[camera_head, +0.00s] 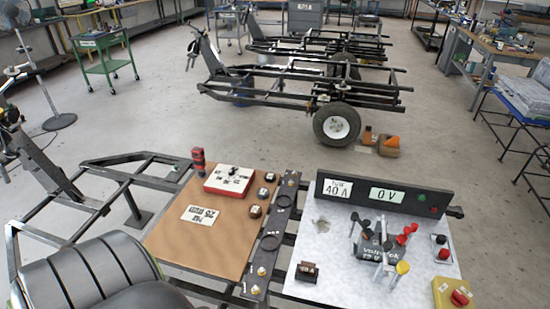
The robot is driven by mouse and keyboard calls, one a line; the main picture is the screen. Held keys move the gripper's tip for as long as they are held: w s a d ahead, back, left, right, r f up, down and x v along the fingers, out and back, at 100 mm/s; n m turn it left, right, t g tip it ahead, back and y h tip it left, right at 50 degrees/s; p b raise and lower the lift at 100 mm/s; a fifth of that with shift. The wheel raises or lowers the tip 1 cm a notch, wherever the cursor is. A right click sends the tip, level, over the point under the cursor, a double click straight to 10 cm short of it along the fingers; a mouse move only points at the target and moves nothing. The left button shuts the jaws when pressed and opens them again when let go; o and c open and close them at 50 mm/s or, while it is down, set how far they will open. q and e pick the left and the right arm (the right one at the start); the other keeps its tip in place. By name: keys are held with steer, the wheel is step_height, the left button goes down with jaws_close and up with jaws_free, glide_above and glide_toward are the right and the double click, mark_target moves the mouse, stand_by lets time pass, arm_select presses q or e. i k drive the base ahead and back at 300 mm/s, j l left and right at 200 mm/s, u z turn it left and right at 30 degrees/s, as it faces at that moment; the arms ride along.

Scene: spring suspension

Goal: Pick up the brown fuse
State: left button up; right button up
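Several small dark blocks that look like fuses are in view; which one is the brown fuse is not certain. A brown block with a small pale label (308,271) sits on the white speckled panel (330,287) near its lower left corner. Three more small labelled blocks stand in a column at the right side of the brown board (190,245): an upper one (270,177), a middle one (264,192) and a dark brownish lower one (256,211). Neither of my grippers shows in the head view.
The panel carries a dark battery-like block (376,250) with several knobs, before a black display (385,195) reading "40 A" and "0 V". A black seat (90,272) is lower left.

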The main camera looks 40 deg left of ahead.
mark_target(307, 268)
steer(key=u, duration=0.95)
